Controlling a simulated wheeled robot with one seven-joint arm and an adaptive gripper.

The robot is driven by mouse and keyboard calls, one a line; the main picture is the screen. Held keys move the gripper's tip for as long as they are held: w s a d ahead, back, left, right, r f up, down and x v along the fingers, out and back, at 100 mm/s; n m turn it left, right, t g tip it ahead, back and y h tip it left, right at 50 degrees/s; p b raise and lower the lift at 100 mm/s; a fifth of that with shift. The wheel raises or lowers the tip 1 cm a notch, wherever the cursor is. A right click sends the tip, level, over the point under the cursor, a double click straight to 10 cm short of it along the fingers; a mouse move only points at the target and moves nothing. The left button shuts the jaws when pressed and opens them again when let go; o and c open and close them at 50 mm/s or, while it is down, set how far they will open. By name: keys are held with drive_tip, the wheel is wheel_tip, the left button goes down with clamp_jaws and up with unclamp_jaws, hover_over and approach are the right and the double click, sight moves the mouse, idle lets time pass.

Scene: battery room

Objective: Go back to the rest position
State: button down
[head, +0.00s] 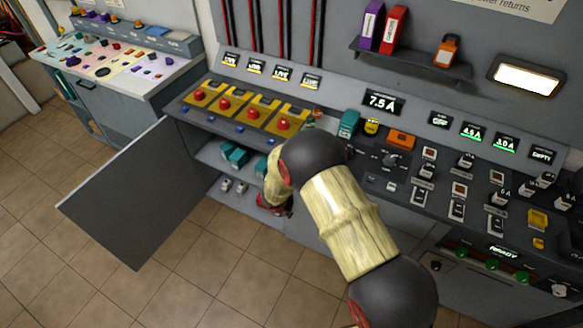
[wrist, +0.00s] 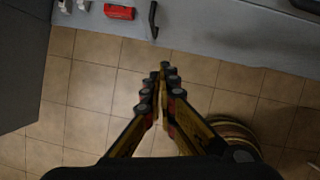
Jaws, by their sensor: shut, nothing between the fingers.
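My gripper (wrist: 160,78) shows in the wrist view with its two fingers together at the tips and nothing between them. It hangs over the tiled floor, in front of the grey cabinet. In the head view my arm reaches from the lower right toward the open cabinet, and the arm itself hides most of the gripper there. A red object (wrist: 119,12) and a dark handle (wrist: 153,20) lie at the cabinet's edge, ahead of the fingertips and apart from them.
A cabinet door (head: 125,195) stands open on the left. Teal items (head: 234,155) sit on the shelf inside. The console (head: 375,145) above carries red buttons, switches and displays. A second bench (head: 120,95) stands at the back left. Tiled floor (head: 205,270) is clear at the front left.

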drive_tip(key=s+a+n+g+y, duration=0.1)
drive_tip(key=s+a+n+y, duration=0.35)
drive_tip(key=n, duration=0.75)
drive_tip(key=s+a+r+n+g+y, duration=0.1)
drive_tip(key=s+r+n, duration=0.3)
drive_tip(key=r+n, duration=0.35)
drive_tip(key=s+r+n+g, duration=0.2)
drive_tip(key=s+r+n, duration=0.2)
drive_tip(key=r+n, duration=0.35)
drive_tip(key=s+d+r+n+t+h, duration=0.1)
drive_tip(key=s+d+r+n, duration=0.2)
drive_tip(key=s+d+r, duration=0.3)
drive_tip(key=s+d+r+n+t+h+b, duration=0.1)
drive_tip(key=s+d+r+n, duration=0.3)
drive_tip(key=d+r, duration=1.1)
drive_tip(key=s+d+r+n+t+h, duration=0.3)
drive_tip(key=s+d+r, duration=0.6)
drive_tip(key=d+r, duration=0.2)
drive_tip(key=shift+d+n, duration=0.4)
drive_tip(key=shift+d, duration=0.15)
